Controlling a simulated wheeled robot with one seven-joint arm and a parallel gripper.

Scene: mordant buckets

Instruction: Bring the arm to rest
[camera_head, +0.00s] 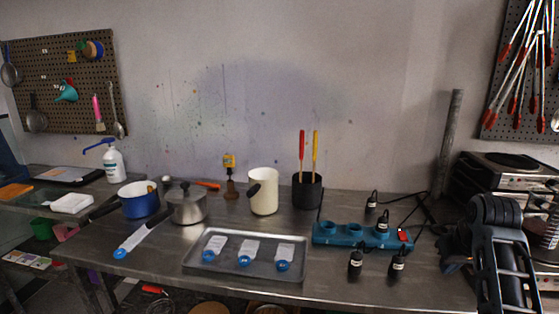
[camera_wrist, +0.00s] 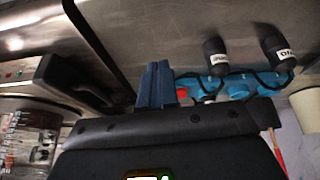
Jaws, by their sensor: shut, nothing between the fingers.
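My gripper (camera_wrist: 156,84) shows in the wrist view as two blue-grey fingers pressed together, shut and empty, in front of its dark body. It hangs above the metal table, close in the picture to the blue power strip (camera_wrist: 238,86); I cannot tell the gap. In the head view my arm stands folded at the right edge, in front of the stacked hot plates. The fingers cannot be made out there.
The blue power strip (camera_head: 362,236) has black plugs (camera_head: 355,263) and cables around it. A metal tray (camera_head: 250,268) with several packets, a cream pitcher (camera_head: 263,190), a steel pot (camera_head: 187,205) and a blue pot (camera_head: 138,203) stand further left. Hot plates (camera_head: 500,170) stand right.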

